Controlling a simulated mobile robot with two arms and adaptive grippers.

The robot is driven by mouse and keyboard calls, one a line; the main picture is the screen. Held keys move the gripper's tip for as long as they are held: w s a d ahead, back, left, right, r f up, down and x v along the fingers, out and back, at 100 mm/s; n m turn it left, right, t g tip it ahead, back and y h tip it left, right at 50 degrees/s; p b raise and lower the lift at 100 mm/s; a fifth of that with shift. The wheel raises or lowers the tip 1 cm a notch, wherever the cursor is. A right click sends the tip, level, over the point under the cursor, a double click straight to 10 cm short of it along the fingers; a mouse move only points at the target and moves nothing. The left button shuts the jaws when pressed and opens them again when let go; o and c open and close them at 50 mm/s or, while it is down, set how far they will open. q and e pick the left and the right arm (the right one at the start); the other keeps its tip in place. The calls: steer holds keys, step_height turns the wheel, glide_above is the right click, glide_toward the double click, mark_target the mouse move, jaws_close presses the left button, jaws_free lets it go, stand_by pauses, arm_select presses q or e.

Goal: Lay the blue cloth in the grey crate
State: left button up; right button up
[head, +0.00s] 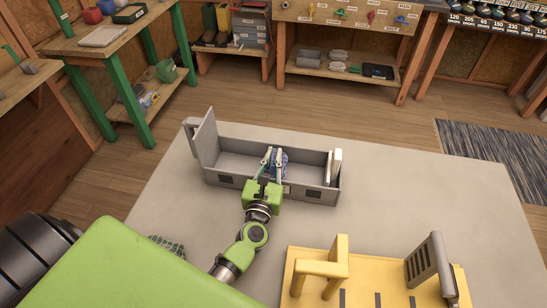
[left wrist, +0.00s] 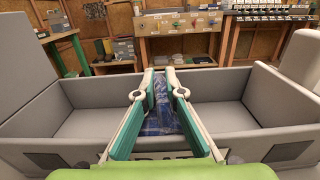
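The grey crate (head: 232,142) stands on the pale table, long side towards me, with a raised panel at its left end. It also fills much of the left wrist view (left wrist: 40,118). My left gripper (head: 274,151) reaches over the near wall into its middle. The gripper's fingers (left wrist: 162,76) converge on the blue cloth (left wrist: 160,118), which is bunched between them and shows just right of them in the head view (head: 284,162). The cloth is within the crate's walls; whether it touches the floor is unclear. My right gripper is not in view.
A yellow box-like object (head: 365,280) with upright parts stands at the front right of the table (head: 420,190). A green checked cloth (head: 168,244) lies partly hidden behind my arm. The table right of the crate is clear. Workbenches stand beyond.

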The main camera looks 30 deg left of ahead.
arm_select(q)
steer(key=o, duration=0.4)
steer(key=shift+s+f, duration=0.15)
steer(key=shift+f, duration=0.2)
steer(key=shift+r+p, duration=0.25)
steer(key=shift+p, duration=0.1)
steer(key=shift+r+p, duration=0.4)
steer(key=b+v, duration=0.3)
steer(key=v, duration=0.8)
steer(key=shift+s, duration=0.4)
steer(key=shift+d, duration=0.2)
